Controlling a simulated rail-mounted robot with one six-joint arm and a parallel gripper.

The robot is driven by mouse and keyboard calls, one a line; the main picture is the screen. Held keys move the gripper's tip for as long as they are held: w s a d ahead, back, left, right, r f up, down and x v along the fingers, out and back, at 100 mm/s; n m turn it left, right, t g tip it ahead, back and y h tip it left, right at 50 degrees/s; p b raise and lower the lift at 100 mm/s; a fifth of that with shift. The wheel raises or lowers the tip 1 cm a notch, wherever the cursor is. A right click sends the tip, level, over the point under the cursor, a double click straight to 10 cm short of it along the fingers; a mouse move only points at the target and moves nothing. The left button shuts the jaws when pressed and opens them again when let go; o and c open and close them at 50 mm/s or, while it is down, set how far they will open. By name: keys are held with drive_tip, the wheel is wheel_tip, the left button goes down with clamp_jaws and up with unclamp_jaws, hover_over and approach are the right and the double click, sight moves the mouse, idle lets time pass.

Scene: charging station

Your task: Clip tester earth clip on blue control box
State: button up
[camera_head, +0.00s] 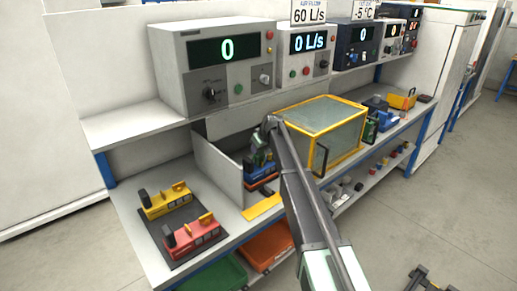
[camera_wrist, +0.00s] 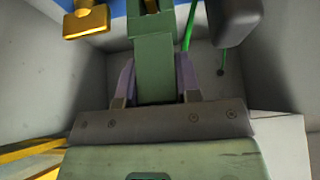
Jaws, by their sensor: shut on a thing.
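My gripper (camera_wrist: 156,78) is shut on a green clip (camera_wrist: 152,62), with a finger on each side of it in the wrist view. A green lead (camera_wrist: 188,28) rises beside the clip. A blue surface (camera_wrist: 122,8), apparently the blue control box, shows at the top edge, with a brass-yellow part (camera_wrist: 86,19) and a dark block (camera_wrist: 235,18) in front. In the head view my gripper (camera_head: 260,150) is low inside a grey bay, at the blue control box (camera_head: 260,174). My arm hides part of the box. I cannot tell whether clip and box touch.
Grey bay walls (camera_head: 218,166) stand close around my gripper. A yellow-framed case (camera_head: 322,128) is right of it. Yellow (camera_head: 168,201) and red (camera_head: 192,236) units lie on a dark mat at left. Meters (camera_head: 213,67) stand on the shelf above.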

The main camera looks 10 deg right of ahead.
drive_tip(key=shift+f, duration=0.4)
drive_tip(key=o, duration=1)
drive_tip(key=shift+r, duration=0.1)
drive_tip(key=p+v, duration=1)
drive_tip(key=v, duration=0.1)
drive_tip(key=s+a+f+m+g+h, duration=0.1)
drive_tip(key=s+m+g, duration=0.1)
drive_tip(key=s, duration=2)
drive_tip(key=s+a+f+m+g+h, duration=0.1)
drive_tip(key=s+m+g+h, duration=0.1)
drive_tip(key=s, duration=2)
drive_tip(key=shift+f+m+g+b, duration=0.25)
drive_tip(key=shift+m+g+b, duration=0.25)
drive_tip(key=shift+m, duration=0.5)
